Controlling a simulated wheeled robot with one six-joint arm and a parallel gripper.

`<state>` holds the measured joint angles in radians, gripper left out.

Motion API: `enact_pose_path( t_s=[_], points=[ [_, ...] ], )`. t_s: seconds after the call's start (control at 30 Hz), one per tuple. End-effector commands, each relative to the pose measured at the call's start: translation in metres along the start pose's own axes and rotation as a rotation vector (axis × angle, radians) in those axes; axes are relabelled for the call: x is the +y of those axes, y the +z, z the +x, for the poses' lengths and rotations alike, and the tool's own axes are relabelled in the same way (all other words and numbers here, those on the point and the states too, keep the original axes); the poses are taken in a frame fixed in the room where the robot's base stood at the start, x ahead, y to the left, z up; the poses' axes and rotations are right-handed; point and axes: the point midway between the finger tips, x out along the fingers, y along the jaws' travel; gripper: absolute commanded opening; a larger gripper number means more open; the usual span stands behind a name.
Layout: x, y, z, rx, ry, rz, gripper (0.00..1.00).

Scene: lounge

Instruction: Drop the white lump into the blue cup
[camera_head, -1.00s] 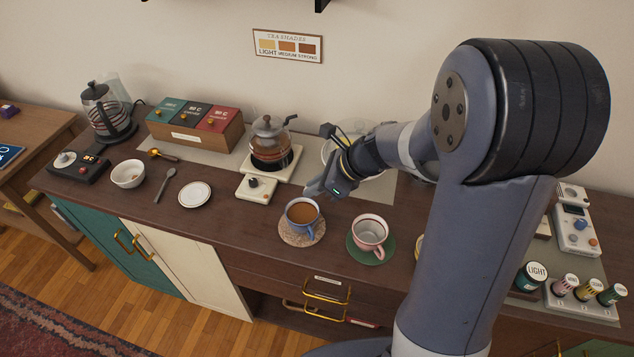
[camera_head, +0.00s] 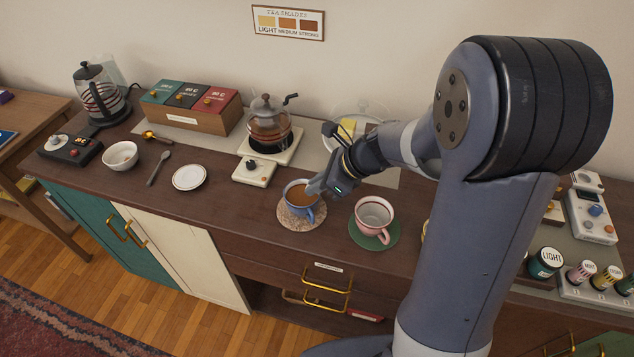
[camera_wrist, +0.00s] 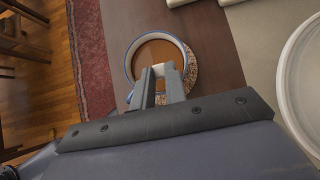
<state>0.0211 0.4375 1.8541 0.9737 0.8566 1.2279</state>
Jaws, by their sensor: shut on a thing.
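The blue cup (camera_head: 293,203) holds brown tea and stands on a round speckled coaster (camera_head: 301,224). It also shows in the wrist view (camera_wrist: 131,66), with tea (camera_wrist: 152,50) inside. My gripper (camera_head: 313,188) is at the cup's right side, with its fingertips over or close to the rim. In the wrist view my gripper (camera_wrist: 163,75) is shut on a small white lump (camera_wrist: 164,69), which shows between the fingertips in front of the tea. The lump is hidden in the head view. I cannot tell its exact height above the tea.
A pink cup (camera_head: 361,218) on a green coaster (camera_head: 388,238) stands close on the right. A glass teapot on a warmer (camera_head: 269,135) stands behind, with a small control box (camera_head: 254,172). A white saucer (camera_head: 190,177), spoon (camera_head: 158,169) and bowl (camera_head: 121,155) lie left.

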Motion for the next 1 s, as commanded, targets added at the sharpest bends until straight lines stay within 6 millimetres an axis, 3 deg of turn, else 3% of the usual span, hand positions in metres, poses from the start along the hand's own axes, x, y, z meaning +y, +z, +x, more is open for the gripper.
enact_pose_path(
  t_s=[0.07,0.1,0.4,0.73,1.0],
  points=[
    [0.000,0.000,0.000,0.000,0.000,0.000,0.00],
    [0.000,0.000,-0.001,0.000,0.000,0.000,0.14],
    [0.000,0.000,0.000,0.000,0.000,0.000,0.38],
    [-0.001,0.001,-0.007,-0.001,-0.003,0.000,0.38],
    [-0.001,0.001,-0.057,-0.001,-0.007,-0.001,0.38]
  ],
)
